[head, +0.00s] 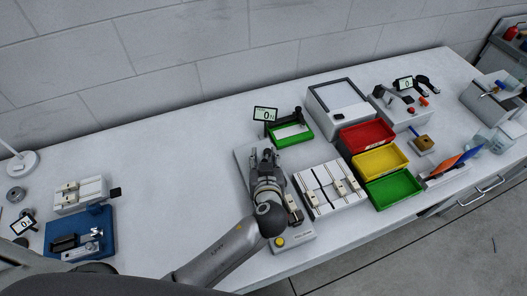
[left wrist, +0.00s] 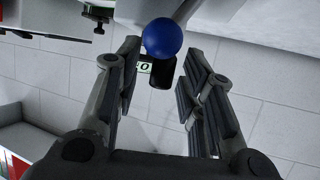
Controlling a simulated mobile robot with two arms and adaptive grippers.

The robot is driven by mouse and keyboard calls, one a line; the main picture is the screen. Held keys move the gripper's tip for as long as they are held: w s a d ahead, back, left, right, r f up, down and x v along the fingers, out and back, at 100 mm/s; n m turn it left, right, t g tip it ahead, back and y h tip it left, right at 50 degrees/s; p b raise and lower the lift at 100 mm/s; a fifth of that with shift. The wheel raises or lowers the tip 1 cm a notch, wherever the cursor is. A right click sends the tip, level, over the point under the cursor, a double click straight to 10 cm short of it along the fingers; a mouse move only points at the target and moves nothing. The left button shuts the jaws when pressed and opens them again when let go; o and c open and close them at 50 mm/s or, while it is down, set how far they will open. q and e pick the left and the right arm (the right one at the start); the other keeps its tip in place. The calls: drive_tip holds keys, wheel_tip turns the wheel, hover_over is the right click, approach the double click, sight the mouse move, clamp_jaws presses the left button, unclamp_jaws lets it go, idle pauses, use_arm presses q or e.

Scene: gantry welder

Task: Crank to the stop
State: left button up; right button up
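In the left wrist view a blue ball knob (left wrist: 164,38) shows at the top, between the far ends of my left gripper's fingers. A short dark piece (left wrist: 162,72) sits just below it in the picture; I cannot tell whether the two are joined. My left gripper (left wrist: 163,75) is open, with a clear gap on both sides and nothing clamped. In the head view my left gripper (head: 265,157) is over the grey machine plate (head: 243,152) at the middle of the bench. The gripper and arm hide the knob and most of the machine there. My right gripper is not in view.
A white slotted fixture (head: 314,196) is close on the right, then red (head: 367,132), yellow (head: 380,160) and green bins (head: 394,187).

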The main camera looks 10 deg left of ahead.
use_arm(q)
drive_tip(key=shift+s+r, duration=0.1)
drive_tip(key=shift+s, duration=0.15)
drive_tip(key=shift+c, duration=0.2)
drive_tip(key=c, duration=0.4)
drive_tip(key=shift+w, duration=0.1)
drive_tip(key=c, duration=0.3)
clamp_jaws()
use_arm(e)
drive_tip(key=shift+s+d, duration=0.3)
